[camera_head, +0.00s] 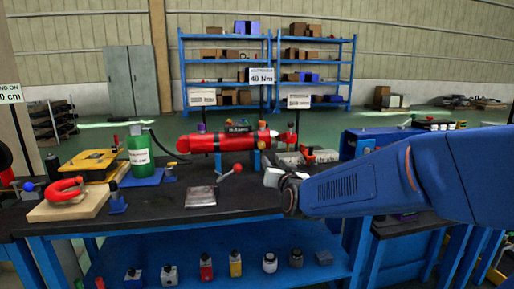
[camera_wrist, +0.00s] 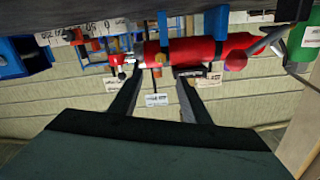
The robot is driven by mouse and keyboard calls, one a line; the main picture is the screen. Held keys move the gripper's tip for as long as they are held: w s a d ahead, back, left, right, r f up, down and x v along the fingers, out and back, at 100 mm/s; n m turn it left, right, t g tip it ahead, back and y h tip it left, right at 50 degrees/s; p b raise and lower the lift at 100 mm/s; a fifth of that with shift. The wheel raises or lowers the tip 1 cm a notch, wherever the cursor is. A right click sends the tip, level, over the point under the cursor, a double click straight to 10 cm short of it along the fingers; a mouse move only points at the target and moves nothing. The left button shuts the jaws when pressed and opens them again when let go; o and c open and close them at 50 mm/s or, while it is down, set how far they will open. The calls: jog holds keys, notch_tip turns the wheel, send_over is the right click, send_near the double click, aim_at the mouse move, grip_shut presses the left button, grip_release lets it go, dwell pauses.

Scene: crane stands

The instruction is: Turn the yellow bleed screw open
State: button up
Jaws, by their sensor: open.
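The red cylinder (camera_head: 225,140) lies across blue supports on the dark workbench. The wrist view is upside down; there the red cylinder (camera_wrist: 190,50) crosses the top. A small yellowish part, apparently the bleed screw (camera_wrist: 157,71), shows between my finger tips. My gripper (camera_wrist: 158,80) is open and empty, its two dark fingers pointing at the cylinder. Contact cannot be told.
A green bottle (camera_head: 139,150) stands left of the cylinder. A red-knobbed lever (camera_head: 236,170) and a grey plate (camera_head: 201,196) are in front. A 40 Nm sign (camera_head: 262,76) stands behind.

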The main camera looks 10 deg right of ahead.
aim_at(262, 145)
jog(key=w, duration=1.7)
jog(key=shift+w+a+r, duration=0.1)
jog(key=shift+w, duration=0.25)
jog(key=shift+c, duration=0.3)
jog(key=c, duration=1)
